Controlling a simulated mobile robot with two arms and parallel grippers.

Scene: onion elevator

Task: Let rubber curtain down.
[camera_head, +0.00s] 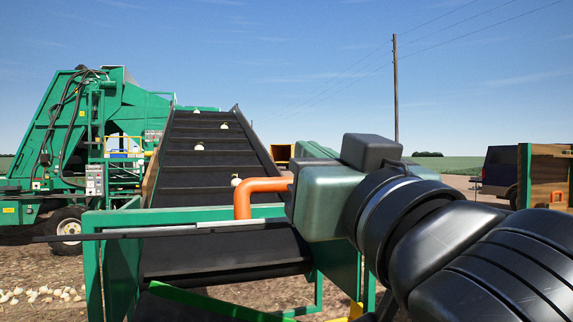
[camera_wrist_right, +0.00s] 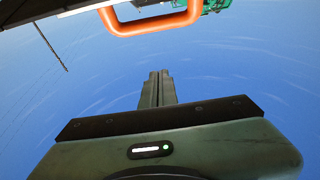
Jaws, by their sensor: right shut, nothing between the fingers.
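A black rubber sheet (camera_head: 220,250), which looks like the curtain, spans the near end of the green-framed conveyor, below a thin dark rod (camera_head: 130,235) with a pale middle section. A bent orange handle (camera_head: 258,185) rises at the right end of this rod. My right gripper's grey-green body stands just right of the handle and hides part of it. In the right wrist view my right gripper (camera_wrist_right: 158,75) is shut and empty, its fingers together. The orange handle (camera_wrist_right: 150,27) lies beyond the fingertips, apart from them. My left gripper is not in view.
A dark conveyor belt (camera_head: 212,160) with several onions slopes up behind. A green machine with wheels (camera_head: 70,150) stands at left. Onions (camera_head: 40,294) lie on the ground at lower left. A dark vehicle (camera_head: 498,170) and a utility pole (camera_head: 395,90) are far at right.

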